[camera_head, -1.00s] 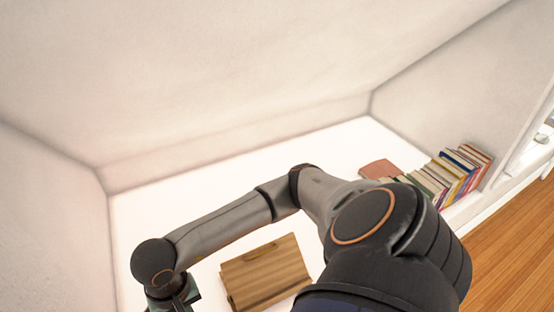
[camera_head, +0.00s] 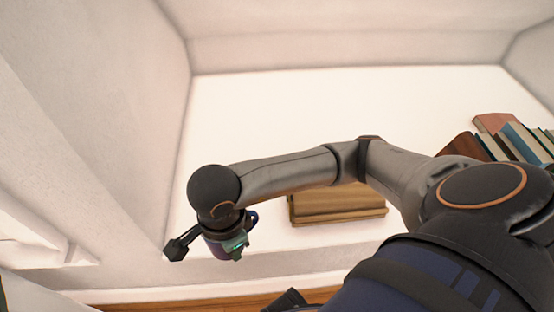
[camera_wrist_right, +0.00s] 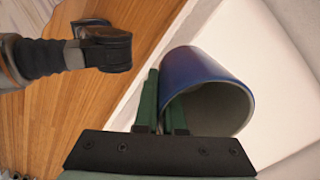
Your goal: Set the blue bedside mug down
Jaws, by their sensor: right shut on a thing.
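The blue mug (camera_wrist_right: 203,70) fills the middle of the right wrist view, tilted in the picture, its pale grey inside facing the camera. My right gripper (camera_wrist_right: 162,103) has its green fingers shut on the mug at its rim side. In the head view the mug (camera_head: 216,248) is mostly hidden by my right gripper (camera_head: 236,247) and wrist; a dark blue loop, seemingly its handle, shows on the right. The mug is near the front edge of the white surface (camera_head: 300,110); its height above it is unclear. My left gripper is not identifiable in either view.
A wooden box or board (camera_head: 338,207) lies on the white surface behind my forearm. Books (camera_head: 515,140) stand at the right. The back of the surface is clear. Wooden floor (camera_wrist_right: 75,115) lies beyond the front edge, and a wall bounds the left.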

